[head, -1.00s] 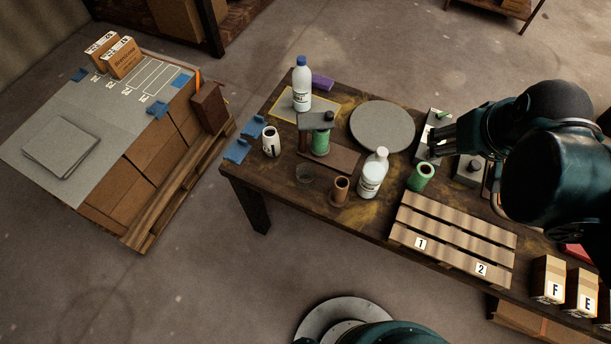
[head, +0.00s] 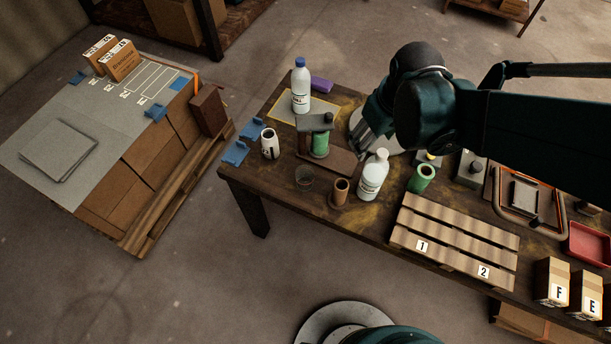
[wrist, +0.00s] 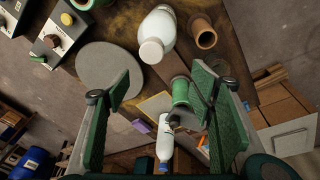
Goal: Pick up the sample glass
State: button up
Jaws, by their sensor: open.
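The sample glass (head: 305,175), a small clear tumbler, stands near the table's front left edge in the head view. It is left of a brown cup (head: 339,190) and in front of a brown stand holding a green spool (head: 320,145). My gripper (head: 366,148) is above the table, right of the spool and behind the white bottle (head: 373,174), apart from the glass. In the wrist view my gripper (wrist: 165,90) has its two green fingers wide apart with nothing held. A clear rim by the right finger there may be the glass; it is partly hidden.
A blue-capped bottle (head: 301,87) stands at the back left, and a black-and-white cup (head: 270,143) is left of the glass. A green ring (head: 421,178) and a slatted rack (head: 453,243) are to the right. A grey disc (wrist: 110,72) lies partly under my arm.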

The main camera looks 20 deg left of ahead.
aim_at(305, 173)
jog(key=s+a+f+n, duration=0.2)
jog(key=a+f, duration=0.2)
jog(key=a, duration=0.1)
jog(key=s+a+f+n+g, duration=0.1)
jog(key=s+a+f+n, duration=0.1)
jog(key=a+f, duration=0.3)
jog(key=s+a+f+n+g+h+b, duration=0.1)
jog(key=s+a+f+n, duration=0.1)
jog(key=a+f, duration=0.3)
jog(key=shift+s+a+f, duration=0.15)
jog(key=shift+a, duration=0.25)
jog(key=shift+s+a+f, duration=0.1)
jog(key=shift+a, duration=0.25)
jog(key=shift+f+b, duration=0.4)
jog(key=shift+f, duration=0.9)
jog(key=shift+a+f+b, duration=0.15)
jog(key=shift+f+b, duration=0.65)
jog(key=shift+f, duration=1.8)
jog(key=shift+c, duration=0.7)
jog(key=c, duration=1)
